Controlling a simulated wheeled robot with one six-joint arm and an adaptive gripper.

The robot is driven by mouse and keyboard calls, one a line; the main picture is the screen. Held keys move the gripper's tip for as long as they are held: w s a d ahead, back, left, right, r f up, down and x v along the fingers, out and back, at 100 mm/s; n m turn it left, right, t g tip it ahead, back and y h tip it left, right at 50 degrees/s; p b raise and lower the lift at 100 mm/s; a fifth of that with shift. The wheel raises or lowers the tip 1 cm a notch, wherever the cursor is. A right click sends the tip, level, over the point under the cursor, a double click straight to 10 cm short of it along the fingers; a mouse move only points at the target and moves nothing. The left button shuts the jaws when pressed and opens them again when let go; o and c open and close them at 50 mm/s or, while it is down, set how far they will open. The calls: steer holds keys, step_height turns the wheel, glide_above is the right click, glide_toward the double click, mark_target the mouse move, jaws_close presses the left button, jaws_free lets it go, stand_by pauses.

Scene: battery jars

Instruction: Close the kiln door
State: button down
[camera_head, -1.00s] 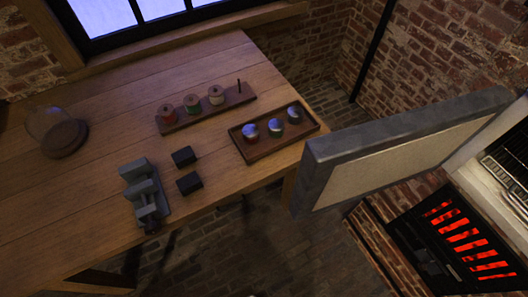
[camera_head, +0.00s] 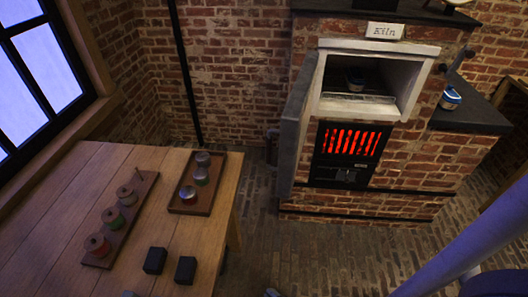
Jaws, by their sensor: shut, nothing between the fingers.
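The brick kiln (camera_head: 400,150) stands at the back right under a "Kiln" sign (camera_head: 384,30). Its grey door (camera_head: 296,130) stands wide open, hinged at the left of the opening and swung out toward me, seen nearly edge-on. Part of my arm (camera_head: 465,240) shows at the lower right, apart from the door. My gripper is not in view.
A red-glowing grate (camera_head: 350,140) is below the chamber. A blue-and-white jar (camera_head: 450,97) stands on the dark ledge at right. The wooden table (camera_head: 215,235) at left holds a tray (camera_head: 206,205) of jars, a spool rack (camera_head: 132,215) and black blocks (camera_head: 155,260). The brick floor is clear before the kiln.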

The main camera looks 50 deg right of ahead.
steer(key=w+d+n+h, duration=0.2)
steer(key=w+d+h, duration=0.1)
steer(key=w, duration=0.6)
steer(key=m+g+h, duration=0.6)
steer(key=g+h, duration=0.3)
steer(key=h, duration=0.4)
glide_toward(266, 141)
steer(key=x, duration=0.6)
steer(key=shift+s+r, duration=0.1)
steer(key=shift+s+d, duration=0.65)
steer(key=shift+s, duration=0.3)
steer(key=shift+s+d, duration=0.45)
steer(key=shift+s, duration=0.3)
